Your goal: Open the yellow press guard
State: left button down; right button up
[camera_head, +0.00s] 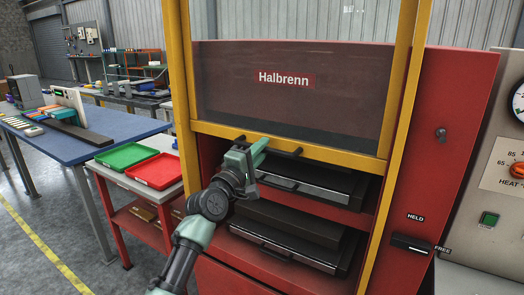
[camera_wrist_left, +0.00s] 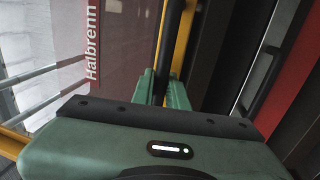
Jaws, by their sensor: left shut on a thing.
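The yellow press guard (camera_head: 340,158) is a yellow frame with a see-through panel marked "Halbrenn", on the front of the red press. Its lower bar sits above an open gap where the dark platens show. A black handle (camera_head: 286,151) runs along the lower bar. My left gripper (camera_head: 261,147) is shut on this handle, near its left part. In the left wrist view, the green fingers (camera_wrist_left: 163,85) close around the black handle (camera_wrist_left: 170,40), with the yellow bar (camera_wrist_left: 184,38) beside it. My right gripper is in neither view.
Black platens (camera_head: 310,182) with metal-edged trays and bar handles fill the opening below the guard. A black lever (camera_head: 411,243) between "HELD" and "FREE" labels is at the lower right. Green (camera_head: 127,155) and red trays (camera_head: 155,171) stand on a cart at the left.

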pick_arm(q)
jog(key=shift+r, duration=0.1)
jog(key=c, duration=1.4)
grip_release()
jog(key=v, duration=0.8)
jog(key=shift+b, duration=0.35)
jog(key=shift+w, duration=0.1)
